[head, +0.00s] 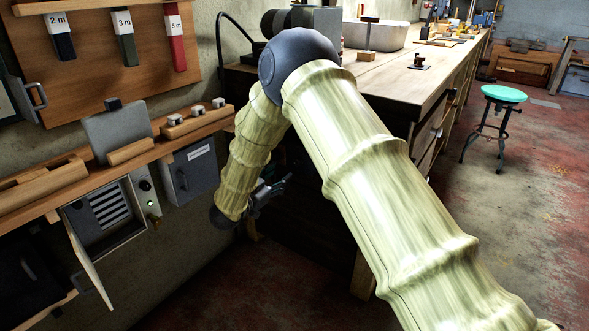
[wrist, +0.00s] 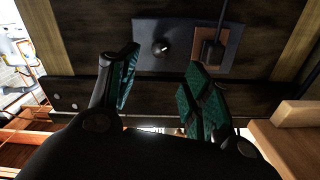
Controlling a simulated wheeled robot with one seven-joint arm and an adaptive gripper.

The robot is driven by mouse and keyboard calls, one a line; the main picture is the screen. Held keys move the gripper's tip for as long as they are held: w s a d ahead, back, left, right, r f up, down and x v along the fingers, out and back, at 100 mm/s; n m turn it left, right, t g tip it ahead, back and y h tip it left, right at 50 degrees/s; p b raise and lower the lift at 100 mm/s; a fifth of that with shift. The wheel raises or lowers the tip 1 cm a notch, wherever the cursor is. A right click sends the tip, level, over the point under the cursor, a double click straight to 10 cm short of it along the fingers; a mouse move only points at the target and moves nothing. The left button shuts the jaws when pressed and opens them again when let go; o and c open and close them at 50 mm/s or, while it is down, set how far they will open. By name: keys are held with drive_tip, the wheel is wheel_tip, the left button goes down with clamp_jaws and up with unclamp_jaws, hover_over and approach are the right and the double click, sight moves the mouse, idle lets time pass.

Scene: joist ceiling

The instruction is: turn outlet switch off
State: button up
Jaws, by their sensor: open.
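In the wrist view, a dark rotary switch knob (wrist: 161,47) with a light mark sits on a grey plate (wrist: 148,30). Right of it, a dark plug (wrist: 210,52) with a cord sits on a brown outlet plate (wrist: 228,62). My gripper (wrist: 162,82) is open and empty, its green-padded fingers spread below and to either side of the knob, with no visible contact. The right finger overlaps the lower edge of the plates. In the head view my gripper (head: 272,190) is low beside the workbench; I cannot make out the switch there.
A long workbench (head: 425,85) runs back behind my arm. A wall shelf (head: 75,172) is at left, with an open-doored grey box (head: 107,215) and a closed grey box (head: 190,170) below it. A green stool (head: 504,94) stands right.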

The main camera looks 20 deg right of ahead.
sight(296, 163)
drive_tip(key=b+x, duration=0.2)
drive_tip(key=x, duration=0.7)
drive_tip(key=shift+w+d, duration=0.25)
drive_tip(key=shift+d, duration=0.05)
drive_tip(key=shift+c, duration=0.2)
drive_tip(key=c, duration=1)
